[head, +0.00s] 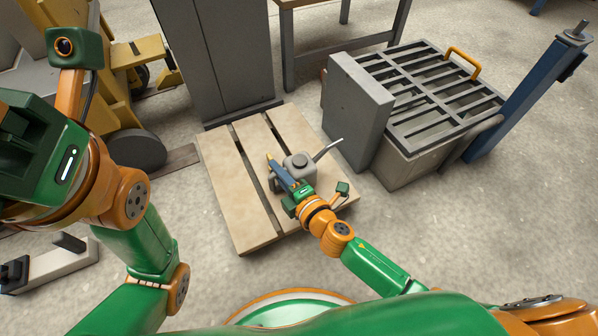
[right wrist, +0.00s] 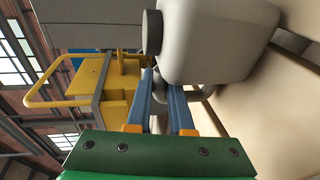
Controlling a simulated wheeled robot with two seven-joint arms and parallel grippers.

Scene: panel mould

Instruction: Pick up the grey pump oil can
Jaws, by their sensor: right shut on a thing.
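The grey pump oil can (head: 298,163) is at the middle of the wooden pallet in the head view, its thin spout pointing to the upper right. I cannot tell whether its base touches the boards. My right gripper (head: 272,163) reaches along the can's left side, its blue fingers shut on part of the can. In the right wrist view the can's pale body (right wrist: 215,40) fills the upper right, close beyond the fingers (right wrist: 160,95); a grey curved part, seemingly the handle, is between them. My left gripper's green body (head: 35,145) is at the left edge; its fingertips are cut off.
The slatted pallet (head: 235,205) lies on the concrete floor. A grey cabinet (head: 218,55) stands behind it. A grey bin with a slatted grate (head: 435,95) and a blue post (head: 525,95) stand right. A yellow machine (head: 125,75) is left. Floor in front is clear.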

